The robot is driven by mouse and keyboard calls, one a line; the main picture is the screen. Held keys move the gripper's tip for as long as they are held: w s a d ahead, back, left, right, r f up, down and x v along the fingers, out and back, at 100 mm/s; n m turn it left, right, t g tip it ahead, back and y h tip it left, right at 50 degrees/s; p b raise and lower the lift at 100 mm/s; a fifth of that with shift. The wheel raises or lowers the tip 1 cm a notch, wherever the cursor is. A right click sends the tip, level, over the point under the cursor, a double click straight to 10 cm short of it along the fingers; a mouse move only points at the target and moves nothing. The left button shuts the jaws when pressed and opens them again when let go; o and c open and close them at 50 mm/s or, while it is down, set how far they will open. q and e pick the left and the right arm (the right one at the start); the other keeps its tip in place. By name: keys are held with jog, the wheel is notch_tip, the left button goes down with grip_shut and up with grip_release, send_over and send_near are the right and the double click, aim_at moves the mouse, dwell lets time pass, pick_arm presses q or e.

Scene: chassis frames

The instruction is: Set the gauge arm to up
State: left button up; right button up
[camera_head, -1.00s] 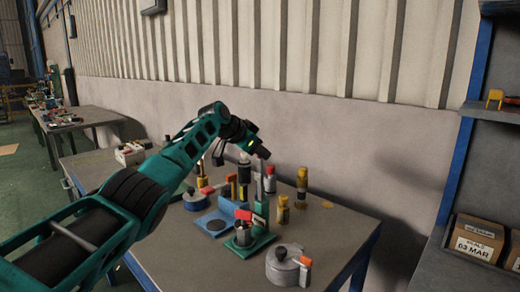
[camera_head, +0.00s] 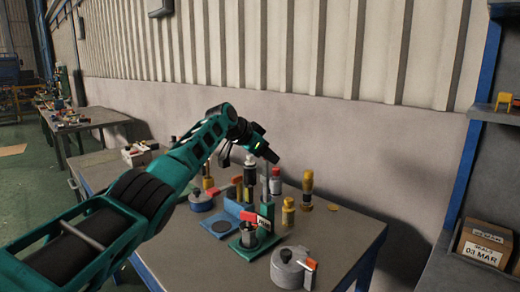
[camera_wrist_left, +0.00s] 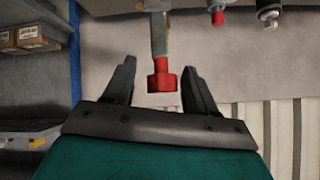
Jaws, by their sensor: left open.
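A grey upright arm with a red end, which looks like the gauge arm, shows in the left wrist view (camera_wrist_left: 161,77). In the head view its grey shaft (camera_head: 265,184) stands near the green bracket (camera_head: 266,211) with a white label, and its top is hidden by my gripper. My left gripper (camera_wrist_left: 158,66) is open, and the red end appears between its fingers without visible contact. In the head view my left gripper (camera_head: 272,156) is above the back of the table items. My right gripper is not in view.
The table (camera_head: 340,226) holds a grey round housing (camera_head: 288,268), a yellow bottle (camera_head: 288,212), a blue plate (camera_head: 208,226) and several other small items close together. A corrugated wall stands behind. A shelf with a box (camera_head: 484,246) is at the right.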

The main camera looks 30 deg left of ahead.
pick_arm(q)
jog(key=b+v, duration=0.1)
jog(key=v, duration=1.1)
jog(key=shift+s+r+b, duration=0.15)
jog(key=shift+s+b, duration=0.1)
jog(key=shift+b, duration=0.1)
jog(key=shift+a, duration=0.15)
